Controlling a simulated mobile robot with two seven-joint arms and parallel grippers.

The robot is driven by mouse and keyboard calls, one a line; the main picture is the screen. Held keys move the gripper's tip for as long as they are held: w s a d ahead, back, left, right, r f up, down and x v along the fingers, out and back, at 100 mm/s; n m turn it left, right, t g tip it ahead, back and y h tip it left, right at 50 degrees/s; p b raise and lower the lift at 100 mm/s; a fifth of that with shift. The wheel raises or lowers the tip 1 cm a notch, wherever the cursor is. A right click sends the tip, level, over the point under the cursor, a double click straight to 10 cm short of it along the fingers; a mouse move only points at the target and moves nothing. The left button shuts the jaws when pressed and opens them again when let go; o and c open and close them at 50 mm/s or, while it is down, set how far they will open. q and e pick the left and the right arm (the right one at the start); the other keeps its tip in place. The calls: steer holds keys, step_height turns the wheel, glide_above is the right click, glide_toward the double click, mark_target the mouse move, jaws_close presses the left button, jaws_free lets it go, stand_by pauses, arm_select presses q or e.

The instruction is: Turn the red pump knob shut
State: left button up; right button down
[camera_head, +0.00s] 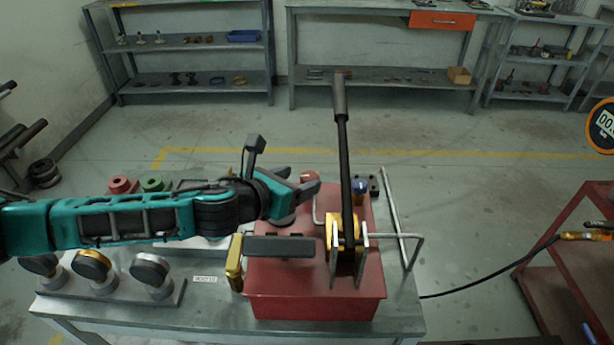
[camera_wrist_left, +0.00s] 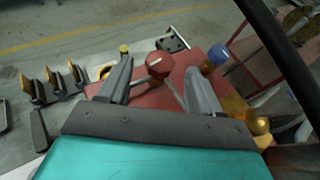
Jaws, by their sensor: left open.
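The red pump knob (camera_wrist_left: 159,65) is round and shows in the left wrist view between the two fingertips, beyond them or level with them; I cannot tell the exact depth. In the head view a small part of the red knob (camera_head: 310,176) shows by the fingertips. It belongs to the red pump box (camera_head: 315,306) on the bench. My left gripper (camera_head: 303,179) reaches in from the left above the back of the box. It is open and empty, with its fingers (camera_wrist_left: 160,78) apart on either side of the knob. My right gripper is not in view.
A tall black pump lever (camera_head: 343,150) stands upright just right of the gripper. A blue knob (camera_wrist_left: 218,54) sits right of the red one. Gauges (camera_head: 92,267) stand at the bench's front left. A wire frame (camera_head: 400,237) is at the right; a red cart (camera_head: 570,270) stands beyond.

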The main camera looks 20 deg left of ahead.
mark_target(308, 176)
arm_select(q)
steer(key=shift+x, duration=1.65)
steer(key=shift+c, duration=0.3)
steer(key=c, duration=1)
